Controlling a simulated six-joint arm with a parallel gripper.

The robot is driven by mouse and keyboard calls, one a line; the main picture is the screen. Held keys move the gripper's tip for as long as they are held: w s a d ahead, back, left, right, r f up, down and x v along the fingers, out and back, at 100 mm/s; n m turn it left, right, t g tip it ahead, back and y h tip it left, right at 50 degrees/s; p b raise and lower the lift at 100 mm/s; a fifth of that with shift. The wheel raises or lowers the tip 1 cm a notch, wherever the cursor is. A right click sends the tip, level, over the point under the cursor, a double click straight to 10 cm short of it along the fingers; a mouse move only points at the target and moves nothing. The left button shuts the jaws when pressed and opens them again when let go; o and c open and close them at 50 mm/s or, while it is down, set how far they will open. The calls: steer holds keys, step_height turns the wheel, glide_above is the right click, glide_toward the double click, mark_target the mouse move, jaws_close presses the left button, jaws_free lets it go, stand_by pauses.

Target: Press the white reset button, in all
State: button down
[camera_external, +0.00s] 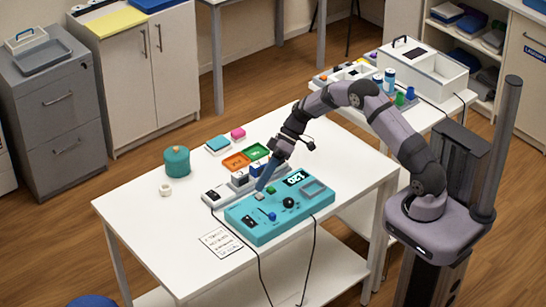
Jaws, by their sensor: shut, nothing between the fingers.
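A teal control box (265,235) lies on the white table. On its top are a display reading 120 (295,178), a round black knob (289,202), a blue button (272,216), a dark switch (248,221) and a framed grey panel (313,189). A small pale spot (259,196) near its back left edge may be the white button; it is too small to be sure. My gripper (261,188) points down, shut and empty, with its tips just over the back left part of the box. Whether the tips touch anything cannot be told.
A white device (215,196) stands left of the teal box. Behind are an orange tray (236,162) and a green tray (256,151). A teal pot (177,161), a white ring (166,190) and a printed sheet (220,242) lie left.

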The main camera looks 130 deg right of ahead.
steer(key=shift+r, duration=0.1)
steer(key=shift+r+p, duration=0.9)
steer(key=shift+r, duration=1.5)
steer(key=w+a+r+n+g+y, duration=0.15)
steer(key=w+a, duration=0.25)
steer(key=a, duration=0.5)
steer(key=w+a+n+g, duration=0.1)
steer(key=w+a+g, duration=0.25)
steer(key=a, duration=0.45)
steer(key=w+a+n+g+y, duration=0.1)
steer(key=w+a, duration=0.4)
steer(key=a, duration=0.4)
steer(key=s+a+n+g+h, duration=0.1)
steer(key=s+a, duration=0.4)
steer(key=a, duration=0.6)
steer(key=s+a+n+g+h, duration=0.2)
steer(key=s+a, duration=0.3)
steer(key=a, duration=0.6)
steer(key=shift+a+r+n, duration=0.2)
steer(key=shift+r+n, duration=0.05)
steer(key=shift+n, duration=0.4)
steer(key=shift+f+h, duration=0.1)
steer(key=shift+h, duration=0.15)
